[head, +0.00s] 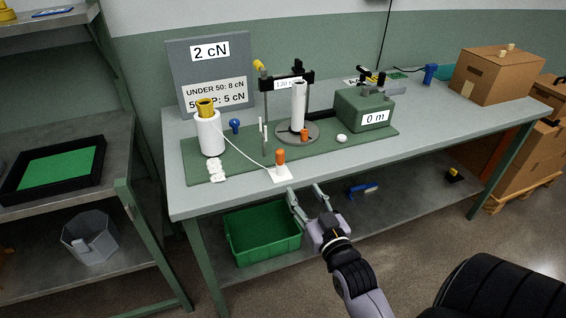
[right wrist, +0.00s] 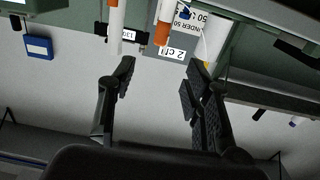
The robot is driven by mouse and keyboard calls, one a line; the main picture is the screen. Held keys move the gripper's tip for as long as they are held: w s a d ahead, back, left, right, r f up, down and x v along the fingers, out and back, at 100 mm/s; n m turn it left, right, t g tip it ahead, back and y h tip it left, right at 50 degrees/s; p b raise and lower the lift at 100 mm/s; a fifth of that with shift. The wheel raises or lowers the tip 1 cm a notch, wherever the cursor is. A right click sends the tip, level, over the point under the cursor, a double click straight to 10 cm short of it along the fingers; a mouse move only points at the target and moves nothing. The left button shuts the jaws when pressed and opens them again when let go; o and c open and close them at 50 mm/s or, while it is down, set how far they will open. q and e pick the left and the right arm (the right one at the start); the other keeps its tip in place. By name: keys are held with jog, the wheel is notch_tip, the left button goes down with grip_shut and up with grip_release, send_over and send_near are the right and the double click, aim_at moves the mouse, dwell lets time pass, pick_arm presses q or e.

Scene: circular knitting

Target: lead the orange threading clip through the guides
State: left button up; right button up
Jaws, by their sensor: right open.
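The orange clip (head: 280,157) stands upright on a small white card (head: 283,174) at the front edge of the green mat. A white thread runs to it from the white yarn cone (head: 209,134). My right gripper (head: 304,190) is open and empty, in front of the table edge, below and slightly right of the clip. In the right wrist view an orange piece (right wrist: 162,33), apparently the clip, lies beyond the open fingers (right wrist: 161,72). Thin white upright pieces (head: 263,132), possibly guides, and a dark stand with a crossbar (head: 286,80) are behind the clip. My left gripper is not in view.
A second orange piece (head: 304,135) is by the white column (head: 298,105). A green box reading 0 m (head: 362,109) and a white ball (head: 341,138) are to the right. A green bin (head: 263,233) is under the table.

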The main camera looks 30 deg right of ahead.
send_near(282, 158)
jog(key=p+x, duration=0.1)
jog(key=x, duration=0.4)
jog(key=shift+w+d+f, duration=0.15)
jog(key=shift+w+d, duration=0.1)
jog(key=shift+w+d+p, duration=0.1)
jog(key=shift+w+p, duration=0.2)
jog(key=shift+w, duration=0.2)
jog(key=p+x, duration=0.1)
jog(key=x, duration=0.3)
jog(key=shift+w, duration=0.45)
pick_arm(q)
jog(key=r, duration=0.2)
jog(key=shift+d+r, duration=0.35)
pick_arm(e)
jog(key=shift+r, duration=0.25)
jog(key=shift+c, duration=0.2)
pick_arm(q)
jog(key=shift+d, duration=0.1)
pick_arm(e)
grip_shut()
